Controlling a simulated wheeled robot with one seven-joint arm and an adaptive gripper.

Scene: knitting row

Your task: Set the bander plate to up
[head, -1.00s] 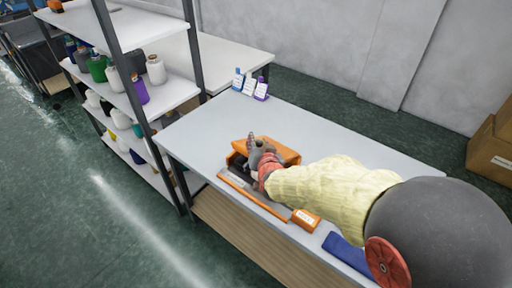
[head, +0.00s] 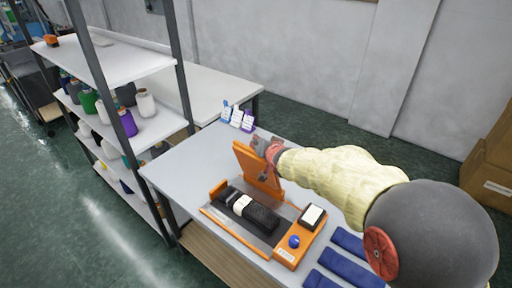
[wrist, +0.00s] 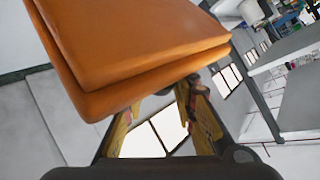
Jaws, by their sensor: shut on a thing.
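The bander plate (head: 252,166) is an orange flat plate at the back of the bander in the head view. It stands raised and steeply tilted, and it fills the top of the wrist view (wrist: 140,45) close up. My gripper (head: 268,148) is at the plate's upper right edge, shut on it; the fingers partly hide that edge. The bander base (head: 215,212) is orange with a dark bed, on which a black banded bundle (head: 262,216) with a white band lies. A blue knob (head: 294,241) and a small pale panel (head: 312,216) are on its right side.
The bander is on a light grey table (head: 190,160). Several blue folded pieces (head: 345,270) lie at the right front. Small labelled bottles (head: 236,117) stand at the back corner. A shelf rack (head: 150,118) with yarn cones is at the left; a cardboard box (head: 490,175) is far right.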

